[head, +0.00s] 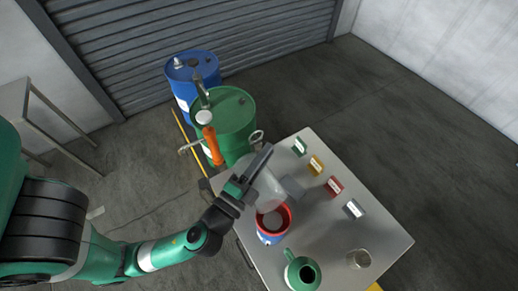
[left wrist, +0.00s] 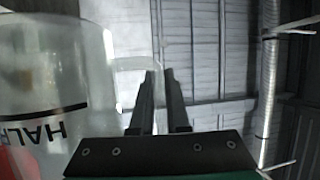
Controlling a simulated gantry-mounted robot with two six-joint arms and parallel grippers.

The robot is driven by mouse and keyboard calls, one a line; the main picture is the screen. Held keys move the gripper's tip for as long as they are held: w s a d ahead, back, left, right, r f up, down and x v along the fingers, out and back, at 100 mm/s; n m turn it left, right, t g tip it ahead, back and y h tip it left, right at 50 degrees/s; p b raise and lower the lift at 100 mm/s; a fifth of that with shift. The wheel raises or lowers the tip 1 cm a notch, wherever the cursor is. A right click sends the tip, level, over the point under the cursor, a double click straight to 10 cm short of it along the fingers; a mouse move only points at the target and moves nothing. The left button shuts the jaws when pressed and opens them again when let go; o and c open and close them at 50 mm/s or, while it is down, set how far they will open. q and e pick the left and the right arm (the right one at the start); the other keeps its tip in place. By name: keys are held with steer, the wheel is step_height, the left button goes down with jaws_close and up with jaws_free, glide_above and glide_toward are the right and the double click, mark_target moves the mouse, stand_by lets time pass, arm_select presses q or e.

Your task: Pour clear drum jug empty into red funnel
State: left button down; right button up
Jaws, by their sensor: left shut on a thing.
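The clear jug (head: 268,189) is translucent and held above the table, close over the red funnel. In the left wrist view the jug (left wrist: 85,90) fills the left side, with dark lettering upside down and its handle at the fingertips. My left gripper (head: 262,158) is shut on the jug's handle; its fingers (left wrist: 160,78) show close together in the wrist view. The red funnel (head: 287,213) sits on a blue container (head: 270,239), its mouth partly covered by the jug. I cannot tell whether liquid is flowing. My right gripper is not in view.
The grey table (head: 335,232) also holds a green jug (head: 301,274), a metal cup (head: 359,259) and several small coloured signs (head: 334,186) along its far right side. A green drum (head: 232,117) and a blue drum (head: 193,75) stand behind. Floor at the right is clear.

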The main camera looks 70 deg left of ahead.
mark_target(248, 154)
arm_select(q)
steer(key=shift+a+f+n, duration=0.25)
steer(key=shift+a+n, duration=0.15)
steer(key=shift+a, duration=0.05)
steer(key=a+f+n, duration=0.1)
steer(key=a+f+n+g+p, duration=0.1)
steer(key=a+f, duration=0.1)
steer(key=s+a+f+n+g+p, duration=0.1)
steer(key=a+n, duration=0.1)
steer(key=shift+f, duration=0.15)
steer(key=a+f+n+h+p, duration=0.1)
steer(key=n+h+p, duration=0.1)
steer(key=p, duration=0.7)
steer(key=a+f+n+g+h+p, duration=0.1)
steer(key=n+p, duration=0.3)
steer(key=p, duration=0.5)
steer(key=a+f+n+g+h+p, duration=0.1)
steer(key=n+h+p, duration=0.1)
steer(key=p, duration=0.7)
steer(key=shift+s+a+f+n+h, duration=0.3)
steer(key=shift+a+f+n+h, duration=0.1)
steer(key=shift+n, duration=0.4)
